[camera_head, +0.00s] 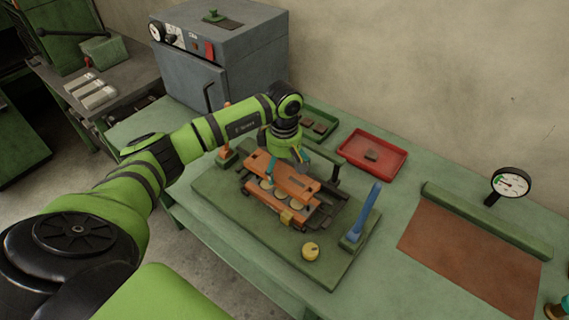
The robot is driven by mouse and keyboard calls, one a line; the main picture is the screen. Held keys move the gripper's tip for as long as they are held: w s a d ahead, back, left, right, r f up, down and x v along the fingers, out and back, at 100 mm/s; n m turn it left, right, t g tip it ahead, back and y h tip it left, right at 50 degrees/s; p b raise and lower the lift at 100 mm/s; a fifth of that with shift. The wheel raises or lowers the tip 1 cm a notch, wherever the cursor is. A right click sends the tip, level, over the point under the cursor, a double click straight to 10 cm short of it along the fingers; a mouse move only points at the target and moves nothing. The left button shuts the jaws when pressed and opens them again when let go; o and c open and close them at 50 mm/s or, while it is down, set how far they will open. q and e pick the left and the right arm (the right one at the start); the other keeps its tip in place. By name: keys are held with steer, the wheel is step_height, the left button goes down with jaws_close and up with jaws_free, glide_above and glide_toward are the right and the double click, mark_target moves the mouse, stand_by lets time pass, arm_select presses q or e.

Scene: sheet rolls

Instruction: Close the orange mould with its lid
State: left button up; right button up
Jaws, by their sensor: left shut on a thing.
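The orange mould (302,218) sits on a dark green board on the bench, with pale round shapes showing along its near side. Its orange lid (292,182) is over the mould, with a gap visible between them at the near side. My left gripper (300,160) points down at the lid's far edge and is shut on the lid. The gripper's fingers are small and partly hidden by the wrist. My right gripper is not in view.
A red tray (394,170) and a green tray (327,116) lie behind. A grey oven (228,60) stands back left. A brown sheet (470,262) and dial gauge (510,183) are right.

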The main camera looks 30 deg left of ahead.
arm_select(q)
steer(key=shift+d+f+b, duration=0.1)
steer(key=shift+f+b, duration=0.55)
steer(key=shift+f, duration=0.6)
steer(key=shift+f+b, duration=0.65)
steer(key=shift+f, duration=0.3)
step_height(320, 180, down, 2)
steer(key=b, duration=0.2)
steer(key=shift+f+b, duration=0.2)
steer(key=shift+b, duration=0.1)
steer(key=shift+f, duration=0.1)
steer(key=o, duration=1.4)
